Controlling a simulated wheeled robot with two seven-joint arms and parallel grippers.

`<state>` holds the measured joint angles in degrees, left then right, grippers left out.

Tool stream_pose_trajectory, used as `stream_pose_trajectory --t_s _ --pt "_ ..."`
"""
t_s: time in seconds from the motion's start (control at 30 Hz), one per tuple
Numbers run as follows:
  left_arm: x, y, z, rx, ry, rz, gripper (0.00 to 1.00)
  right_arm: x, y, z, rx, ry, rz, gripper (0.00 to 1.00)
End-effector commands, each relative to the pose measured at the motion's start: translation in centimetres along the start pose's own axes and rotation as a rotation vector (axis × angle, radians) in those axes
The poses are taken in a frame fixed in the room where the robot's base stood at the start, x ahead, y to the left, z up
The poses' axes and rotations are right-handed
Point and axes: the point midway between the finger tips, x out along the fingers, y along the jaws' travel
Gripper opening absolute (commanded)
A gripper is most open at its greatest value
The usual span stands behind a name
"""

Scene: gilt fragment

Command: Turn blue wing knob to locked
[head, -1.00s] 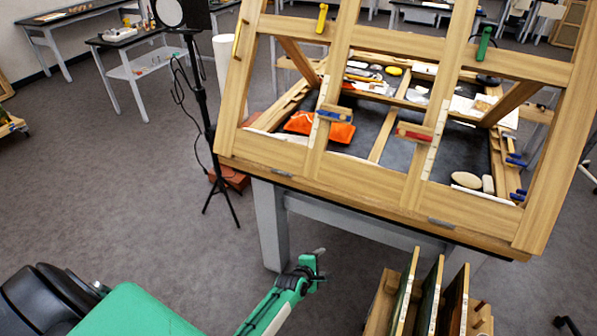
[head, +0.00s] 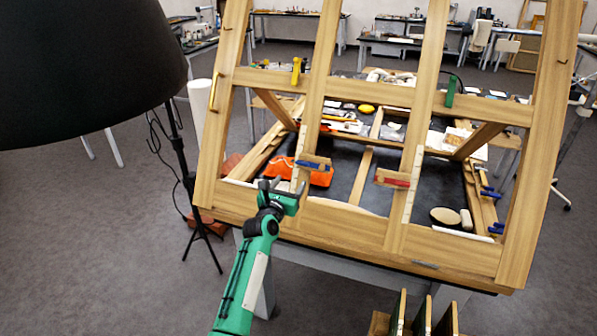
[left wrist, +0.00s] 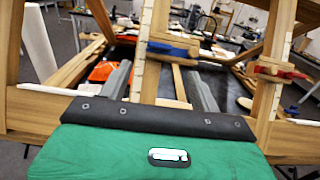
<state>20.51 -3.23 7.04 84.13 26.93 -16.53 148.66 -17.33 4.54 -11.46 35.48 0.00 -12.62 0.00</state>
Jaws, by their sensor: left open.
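The blue wing knob (head: 308,164) sits on a small wooden block on the left upright of the tilted wooden frame (head: 460,258). Its blue wings lie roughly level, with a slight tilt in the head view. My left gripper (head: 281,187) is just below and left of the knob in the head view, empty. In the left wrist view the knob (left wrist: 170,48) shows ahead, above and between the spread fingers of the gripper (left wrist: 160,82), apart from them. Some of the knob's mount is hard to make out. My right gripper is not in view.
A red knob (head: 392,180) is on the upright to the right. A yellow handle (head: 296,70) and a green handle (head: 450,91) are higher up. An orange cloth (head: 320,178) lies behind the frame. A large black lamp shade (head: 80,70) fills the upper left.

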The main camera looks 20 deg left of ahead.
Motion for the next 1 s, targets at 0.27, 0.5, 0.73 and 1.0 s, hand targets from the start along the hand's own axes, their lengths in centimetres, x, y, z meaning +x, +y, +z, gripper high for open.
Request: stream_pose_trajectory --t_s 0.27,0.5,0.73,1.0 --pt "4.6 0.0 -0.4 0.002 -0.001 -0.001 0.64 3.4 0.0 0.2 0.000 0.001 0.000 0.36" --pt "7.9 0.0 -0.5 0.003 0.000 0.000 0.64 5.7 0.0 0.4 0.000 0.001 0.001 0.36" --pt "9.5 0.0 -0.2 0.003 0.000 -0.001 0.64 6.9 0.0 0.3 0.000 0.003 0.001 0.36" --pt "9.9 0.0 -0.1 0.002 0.001 0.000 0.64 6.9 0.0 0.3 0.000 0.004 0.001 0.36"
